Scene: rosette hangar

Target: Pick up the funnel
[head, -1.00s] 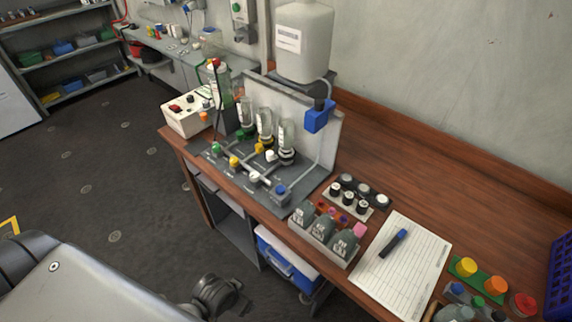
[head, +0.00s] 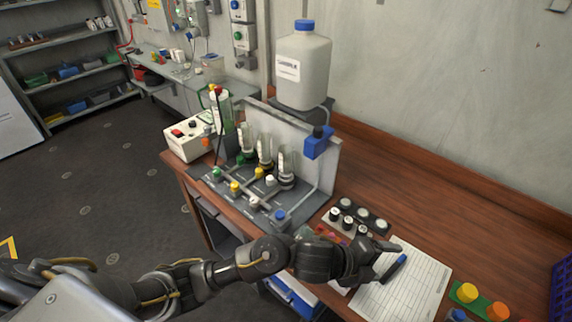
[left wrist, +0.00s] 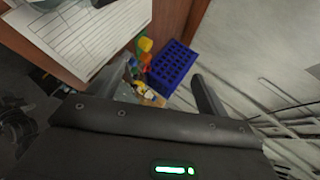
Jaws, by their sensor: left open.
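I cannot make out a funnel in either view. My left gripper (head: 384,262) is open and empty in the head view, above the left part of the white paper sheet (head: 420,285) on the wooden bench. In the left wrist view the open gripper (left wrist: 163,85) has its two fingers spread wide apart. Several small items, too small to name surely, show past the fingers there, next to a blue crate (left wrist: 173,66). My right gripper is not recognisable in either view.
A blue marker (head: 393,268) lies on the sheet by my left gripper. A rack of glass tubes (head: 264,150) and a large white jug (head: 303,68) stand to the left. Yellow and orange caps (head: 467,292) sit at the lower right. Bare bench lies behind the sheet.

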